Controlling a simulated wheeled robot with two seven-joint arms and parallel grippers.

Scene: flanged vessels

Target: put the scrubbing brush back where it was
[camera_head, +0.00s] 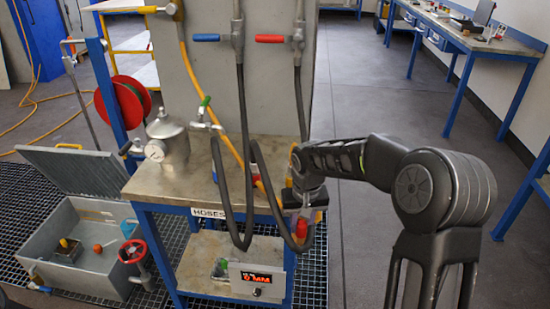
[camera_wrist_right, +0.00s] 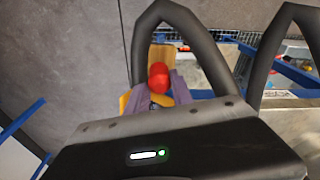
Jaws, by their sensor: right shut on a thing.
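My right gripper (camera_head: 302,205) is beside the right edge of the hose table, among the hanging hoses. It is shut on a yellow-tan thing, which looks like the scrubbing brush (camera_wrist_right: 160,55). My left gripper is not in view.
The table (camera_head: 195,180) carries a metal vessel (camera_head: 165,140). An open grey tub (camera_head: 95,270) stands left. The floor behind my right arm is clear.

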